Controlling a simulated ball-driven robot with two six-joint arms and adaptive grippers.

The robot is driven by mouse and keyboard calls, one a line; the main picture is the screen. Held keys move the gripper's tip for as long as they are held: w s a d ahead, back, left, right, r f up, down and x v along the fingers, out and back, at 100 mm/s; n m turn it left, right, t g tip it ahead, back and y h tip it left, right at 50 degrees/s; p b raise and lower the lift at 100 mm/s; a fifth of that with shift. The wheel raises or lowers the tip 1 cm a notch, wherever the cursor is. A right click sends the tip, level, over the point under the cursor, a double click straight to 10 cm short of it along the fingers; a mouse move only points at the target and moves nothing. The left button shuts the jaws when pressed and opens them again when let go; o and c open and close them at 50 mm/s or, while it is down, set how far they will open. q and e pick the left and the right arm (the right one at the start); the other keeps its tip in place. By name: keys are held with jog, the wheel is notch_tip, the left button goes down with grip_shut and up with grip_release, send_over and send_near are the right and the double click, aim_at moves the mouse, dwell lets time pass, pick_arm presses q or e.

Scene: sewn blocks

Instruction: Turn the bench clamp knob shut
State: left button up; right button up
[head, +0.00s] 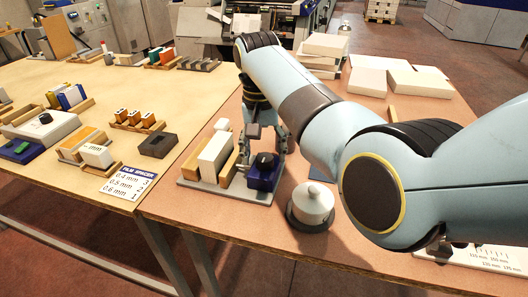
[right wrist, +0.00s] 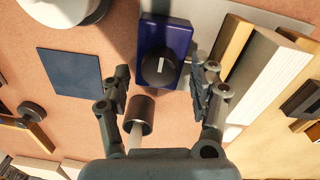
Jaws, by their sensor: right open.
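The bench clamp is a dark blue block (head: 262,178) with a black round knob (head: 264,160) on top, at the right end of a grey plate (head: 190,184). In the right wrist view the knob (right wrist: 161,68) shows a white mark running roughly up and down the picture. My right gripper (head: 266,143) is at the clamp in the head view. In the right wrist view its two fingers (right wrist: 165,88) are spread, one to each side of the knob, with nothing between the pads. Whether they touch it cannot be told. My left gripper is not in view.
White and wooden slabs (head: 214,155) stand beside the clamp on the plate. A white knobbed pot (head: 313,203) stands to its right. A grey cylinder (right wrist: 139,112) shows near the left finger. White boxes (head: 368,82) lie farther back. A dark blue square (right wrist: 69,76) lies on bare table.

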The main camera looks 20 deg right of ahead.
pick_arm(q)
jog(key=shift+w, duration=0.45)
pick_arm(e)
jog(key=shift+f, duration=0.45)
jog(key=c, duration=1.2)
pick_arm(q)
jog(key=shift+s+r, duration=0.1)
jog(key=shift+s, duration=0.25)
pick_arm(e)
jog(key=shift+o, duration=0.2)
